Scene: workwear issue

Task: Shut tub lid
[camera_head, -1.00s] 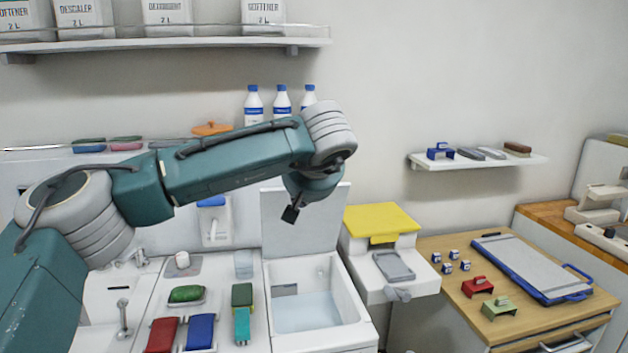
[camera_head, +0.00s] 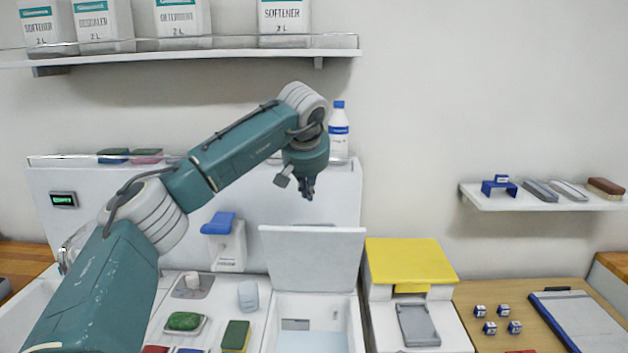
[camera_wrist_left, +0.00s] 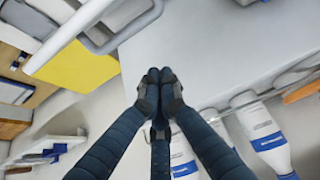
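The white tub (camera_head: 285,303) holds pale blue water. Its lid (camera_head: 313,258) stands raised, nearly upright, at the tub's back edge. My left gripper (camera_head: 308,190) is above the lid's top edge, pointing down, with a visible gap in the head view. In the left wrist view its dark fingers (camera_wrist_left: 160,82) are drawn together with nothing between them. A broad pale panel in that view, apparently the lid (camera_wrist_left: 205,45), lies beyond the fingertips. I cannot tell the exact depth between them. My right gripper is not in view.
A bottle (camera_head: 339,130) stands behind my left wrist. A yellow-topped white unit (camera_head: 410,260) is right of the tub. A blue-topped dispenser (camera_head: 226,245) is left of the lid. Shelves hang above (camera_head: 200,56) and to the right (camera_head: 535,200).

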